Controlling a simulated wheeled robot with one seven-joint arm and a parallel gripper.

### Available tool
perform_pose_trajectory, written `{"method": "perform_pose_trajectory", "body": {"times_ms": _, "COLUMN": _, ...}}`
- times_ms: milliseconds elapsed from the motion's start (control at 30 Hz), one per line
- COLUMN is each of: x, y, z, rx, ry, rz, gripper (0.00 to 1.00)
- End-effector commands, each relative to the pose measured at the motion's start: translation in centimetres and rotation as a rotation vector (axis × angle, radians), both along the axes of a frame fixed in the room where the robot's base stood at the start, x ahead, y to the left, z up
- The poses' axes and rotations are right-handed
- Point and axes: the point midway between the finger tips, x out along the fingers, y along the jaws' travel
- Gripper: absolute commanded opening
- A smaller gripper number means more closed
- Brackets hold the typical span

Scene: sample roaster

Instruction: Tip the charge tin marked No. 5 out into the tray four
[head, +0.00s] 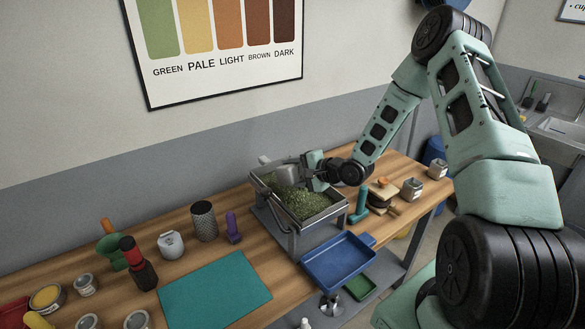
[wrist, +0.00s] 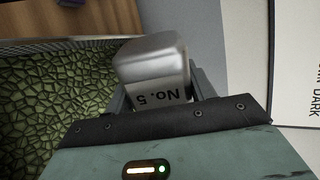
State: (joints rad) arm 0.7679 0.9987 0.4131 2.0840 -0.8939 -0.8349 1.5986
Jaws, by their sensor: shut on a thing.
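A silvery charge tin (wrist: 152,62) marked "No. 5" is in my gripper (wrist: 158,92) in the wrist view; the label reads upside down there. In the head view my gripper (head: 314,170) is shut on the tin (head: 284,174) over the back of a raised metal tray (head: 326,213). The tin looks tipped over, but its mouth and inside are hidden. Green beans (head: 306,203) lie spread across the tray. The beans also fill the left of the wrist view (wrist: 55,105). No number on the tray is readable.
A blue tray (head: 338,262) sits in front of the raised tray. Two more tins (head: 411,189) stand to the right. A perforated cylinder (head: 204,221) and a purple-handled tool (head: 233,228) stand to the left. A teal mat (head: 215,290) is bare.

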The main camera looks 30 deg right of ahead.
Motion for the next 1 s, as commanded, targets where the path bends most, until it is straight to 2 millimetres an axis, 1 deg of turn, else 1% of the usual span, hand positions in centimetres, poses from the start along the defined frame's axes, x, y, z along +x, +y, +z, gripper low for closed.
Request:
{"method": "perform_pose_trajectory", "body": {"times_ms": 67, "x": 0.0, "y": -0.2, "z": 0.4, "rx": 0.025, "ry": 0.009, "rz": -0.002, "gripper": 0.27}}
{"method": "perform_pose_trajectory", "body": {"times_ms": 700, "x": 0.4, "y": -1.1, "z": 0.7, "rx": 0.263, "ry": 0.095, "rz": -0.002, "gripper": 0.27}}
{"method": "perform_pose_trajectory", "body": {"times_ms": 1000, "x": 0.5, "y": -1.2, "z": 0.6, "rx": 0.305, "ry": 0.113, "rz": -0.001, "gripper": 0.27}}
